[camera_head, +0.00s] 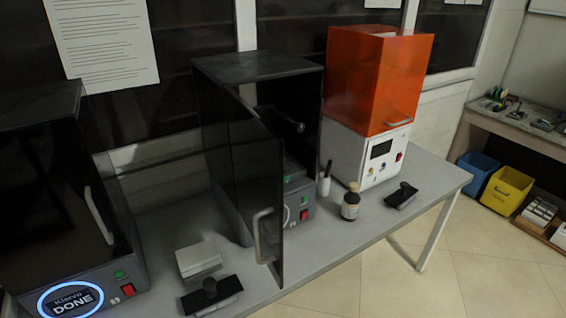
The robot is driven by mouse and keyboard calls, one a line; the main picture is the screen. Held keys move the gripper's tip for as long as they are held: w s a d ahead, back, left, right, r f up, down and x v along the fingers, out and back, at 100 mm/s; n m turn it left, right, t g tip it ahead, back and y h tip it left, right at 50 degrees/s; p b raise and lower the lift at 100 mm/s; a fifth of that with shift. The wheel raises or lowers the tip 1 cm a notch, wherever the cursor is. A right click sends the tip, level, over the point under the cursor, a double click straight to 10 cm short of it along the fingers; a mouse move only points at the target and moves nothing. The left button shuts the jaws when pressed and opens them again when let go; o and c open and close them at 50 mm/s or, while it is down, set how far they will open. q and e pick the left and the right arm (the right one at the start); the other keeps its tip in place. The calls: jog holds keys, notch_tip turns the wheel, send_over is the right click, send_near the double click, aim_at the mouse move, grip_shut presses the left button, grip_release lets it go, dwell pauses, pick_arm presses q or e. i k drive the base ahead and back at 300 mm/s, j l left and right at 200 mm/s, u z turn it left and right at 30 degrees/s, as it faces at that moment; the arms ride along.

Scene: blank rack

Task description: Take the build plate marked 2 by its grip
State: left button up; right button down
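Two dark flat plates with a raised knob-like grip lie on the grey table. One plate (228,291) is at the front, left of the open cabinet door. The other plate (407,198) is at the right, in front of the orange-hooded machine. I cannot read a number 2 on either plate. Inside the open dark machine in the middle, a small rounded part (299,127) shows, mostly in shadow; I cannot tell what it belongs to. Neither of my grippers is in view.
The middle machine's dark door (257,190) stands open toward me. A closed machine (60,210) with a DONE display is at left. A grey block (198,259), a brown bottle (350,207), a white bottle (324,186) and the orange-hooded machine (370,85) share the table (345,240).

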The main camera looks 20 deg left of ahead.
aim_at(214, 296)
jog(key=k+u, duration=0.1)
jog(key=u, duration=1.05)
